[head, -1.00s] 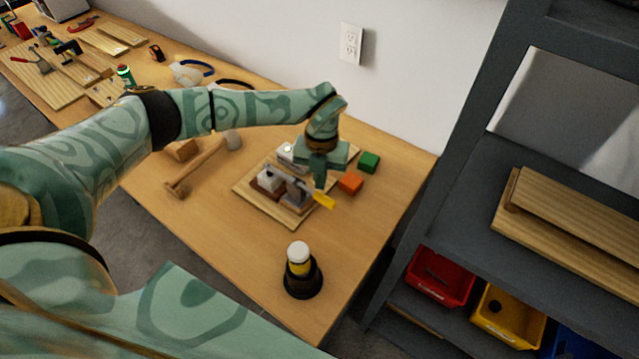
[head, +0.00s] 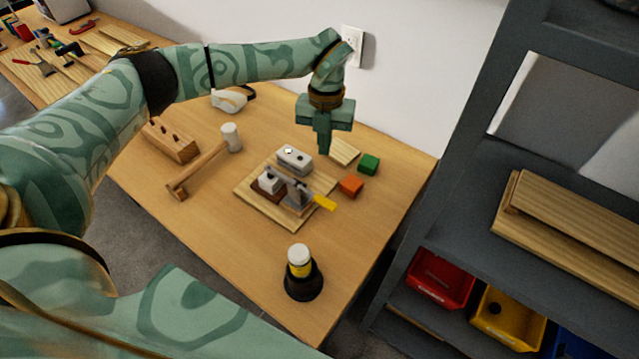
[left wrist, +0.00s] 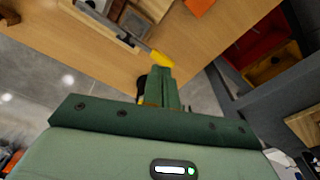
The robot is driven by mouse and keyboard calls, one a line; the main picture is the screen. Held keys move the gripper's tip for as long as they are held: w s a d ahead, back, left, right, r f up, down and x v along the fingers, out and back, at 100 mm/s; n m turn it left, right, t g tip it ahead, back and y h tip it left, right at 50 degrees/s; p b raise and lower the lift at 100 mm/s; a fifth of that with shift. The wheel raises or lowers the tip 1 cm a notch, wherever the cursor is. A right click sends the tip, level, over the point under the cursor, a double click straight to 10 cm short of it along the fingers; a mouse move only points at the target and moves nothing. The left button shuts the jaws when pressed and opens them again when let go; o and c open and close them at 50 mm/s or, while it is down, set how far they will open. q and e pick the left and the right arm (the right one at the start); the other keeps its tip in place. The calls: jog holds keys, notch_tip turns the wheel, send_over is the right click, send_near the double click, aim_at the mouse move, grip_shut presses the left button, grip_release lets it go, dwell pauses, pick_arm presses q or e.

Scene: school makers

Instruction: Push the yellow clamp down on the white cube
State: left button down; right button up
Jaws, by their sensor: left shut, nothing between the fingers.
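The clamp has a grey metal body and a yellow handle (head: 324,202), which sticks out low to the right. Its grey arm reaches left to the white cube (head: 268,183), which sits on a brown block on a wooden board (head: 255,205). I cannot tell whether the arm presses on the cube. My left gripper (head: 324,150) is shut and empty, pointing down above and behind the clamp, apart from it. In the left wrist view, the shut fingers (left wrist: 163,86) show below the yellow handle (left wrist: 162,59). My right gripper is not in view.
A grey-white block (head: 295,159) sits at the board's back. An orange cube (head: 351,186) and a green cube (head: 369,163) lie to the right. A mallet (head: 205,166) lies left. A black holder with a yellow-and-white bottle (head: 299,262) stands in front. Shelves are on the right.

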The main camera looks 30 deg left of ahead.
pick_arm(q)
notch_tip(320, 180, up, 8)
jog(key=shift+w+r+p, duration=0.15)
jog(key=shift+w+p, duration=0.15)
jog(key=shift+w, duration=0.1)
jog(key=shift+a, duration=0.1)
